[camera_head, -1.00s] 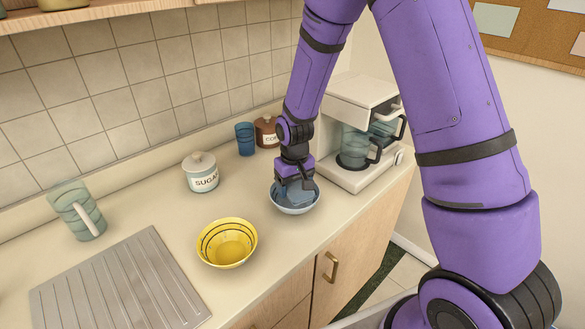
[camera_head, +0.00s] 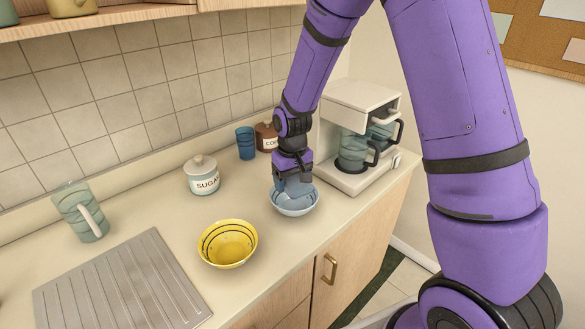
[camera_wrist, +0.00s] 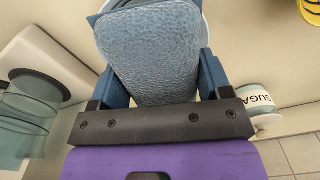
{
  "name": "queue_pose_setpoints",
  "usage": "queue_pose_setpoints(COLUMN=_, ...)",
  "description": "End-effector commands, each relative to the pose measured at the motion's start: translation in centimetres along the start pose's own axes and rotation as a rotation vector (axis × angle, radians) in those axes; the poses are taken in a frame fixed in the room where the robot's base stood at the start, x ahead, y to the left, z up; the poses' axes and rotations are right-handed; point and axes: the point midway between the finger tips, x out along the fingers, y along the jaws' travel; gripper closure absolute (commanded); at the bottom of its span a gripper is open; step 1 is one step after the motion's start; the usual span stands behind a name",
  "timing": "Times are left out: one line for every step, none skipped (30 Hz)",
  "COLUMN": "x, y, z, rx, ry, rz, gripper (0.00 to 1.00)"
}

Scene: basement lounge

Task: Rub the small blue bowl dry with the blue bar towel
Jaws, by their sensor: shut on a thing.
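The small blue bowl (camera_head: 300,206) stands upright on the counter, left of the coffee maker; its rim also shows behind the towel in the wrist view. My gripper (camera_head: 291,180) points down over the bowl and is shut on the folded blue bar towel (camera_wrist: 155,55). In the head view the towel (camera_head: 293,188) hangs inside the bowl's opening. Whether it touches the bowl's inner wall I cannot tell. The towel and my gripper hide much of the bowl's inside.
A yellow bowl (camera_head: 228,243) stands left of the blue bowl. A sugar jar (camera_head: 202,175), blue cup (camera_head: 245,143), brown canister (camera_head: 266,136) and coffee maker (camera_head: 358,135) stand behind and beside it. A pitcher (camera_head: 80,211) and ridged drainboard (camera_head: 120,285) are at left.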

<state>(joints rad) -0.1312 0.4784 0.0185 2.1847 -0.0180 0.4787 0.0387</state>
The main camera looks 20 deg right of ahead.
Motion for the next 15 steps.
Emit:
queue_pose_setpoints(x=-0.3, y=0.0, z=-0.1, rx=0.0, ry=0.001, rz=0.0, gripper=0.54)
queue_pose_setpoints(x=-0.4, y=0.0, z=-0.1, rx=0.0, ry=0.001, rz=0.0, gripper=0.54)
queue_pose_setpoints(x=-0.6, y=0.0, z=-0.1, rx=0.0, ry=0.002, rz=0.0, gripper=0.54)
queue_pose_setpoints(x=-0.8, y=0.0, z=-0.1, rx=0.0, ry=0.002, rz=0.0, gripper=0.54)
queue_pose_setpoints(x=-0.9, y=0.0, z=-0.2, rx=0.0, ry=0.002, rz=0.0, gripper=0.54)
queue_pose_setpoints(x=-1.2, y=0.0, z=-0.2, rx=0.0, ry=0.002, rz=0.0, gripper=0.54)
queue_pose_setpoints(x=-1.3, y=0.0, z=-0.2, rx=0.0, ry=0.002, rz=0.0, gripper=0.54)
queue_pose_setpoints(x=-1.5, y=0.0, z=-0.2, rx=0.0, ry=0.002, rz=0.0, gripper=0.54)
queue_pose_setpoints(x=-1.7, y=0.1, z=-0.2, rx=0.0, ry=0.002, rz=0.0, gripper=0.54)
queue_pose_setpoints(x=-1.8, y=0.1, z=-0.3, rx=0.0, ry=0.002, rz=0.0, gripper=0.54)
queue_pose_setpoints(x=-1.9, y=0.1, z=-0.3, rx=0.0, ry=0.002, rz=0.0, gripper=0.54)
queue_pose_setpoints(x=-2.1, y=0.1, z=-0.3, rx=0.0, ry=0.002, rz=0.0, gripper=0.54)
queue_pose_setpoints(x=-2.3, y=0.1, z=-0.3, rx=0.0, ry=0.002, rz=0.0, gripper=0.54)
queue_pose_setpoints(x=-2.4, y=0.1, z=-0.3, rx=0.0, ry=0.002, rz=0.0, gripper=0.54)
queue_pose_setpoints(x=-2.6, y=0.1, z=-0.3, rx=0.0, ry=0.001, rz=0.0, gripper=0.54)
